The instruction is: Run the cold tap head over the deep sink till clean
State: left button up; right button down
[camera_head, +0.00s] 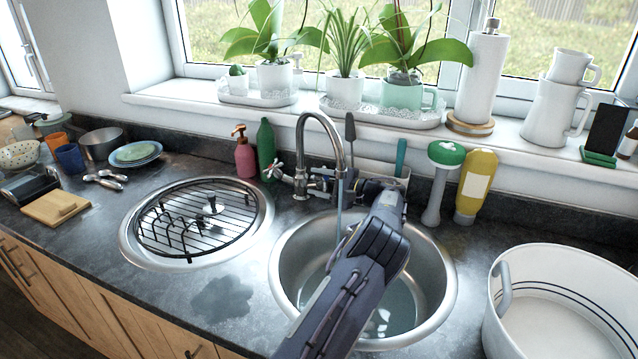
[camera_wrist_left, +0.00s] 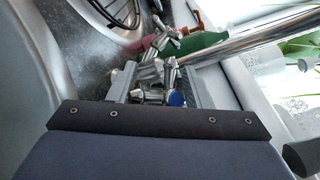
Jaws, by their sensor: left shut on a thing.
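The chrome tap (camera_head: 302,140) stands behind the two sinks, with its arched spout over the deep sink (camera_head: 447,300) at right. A thin pale streak, seemingly water, runs down below the spout. The deep sink has clear water in its bottom. My left gripper (camera_head: 348,185) reaches across this sink to the tap's right side. In the left wrist view my left gripper (camera_wrist_left: 160,88) is shut on the cold tap head (camera_wrist_left: 176,98), a chrome handle with a blue cap. My arm hides part of the sink and tap. My right gripper is out of view.
A shallow round sink (camera_head: 128,243) with a black wire rack (camera_head: 185,240) lies left. Pink (camera_head: 245,155) and green (camera_head: 266,148) bottles stand behind. A brush (camera_head: 440,180), yellow bottle (camera_head: 476,185) and white tub (camera_head: 560,275) stand right. Plants line the sill above.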

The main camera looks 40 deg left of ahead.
pick_arm(q)
jog(key=o, duration=0.8)
jog(key=shift+r, duration=0.15)
jog(key=b+v, duration=0.1)
jog(key=v, duration=0.6)
jog(key=shift+w+d, duration=0.1)
jog(key=shift+d, duration=0.3)
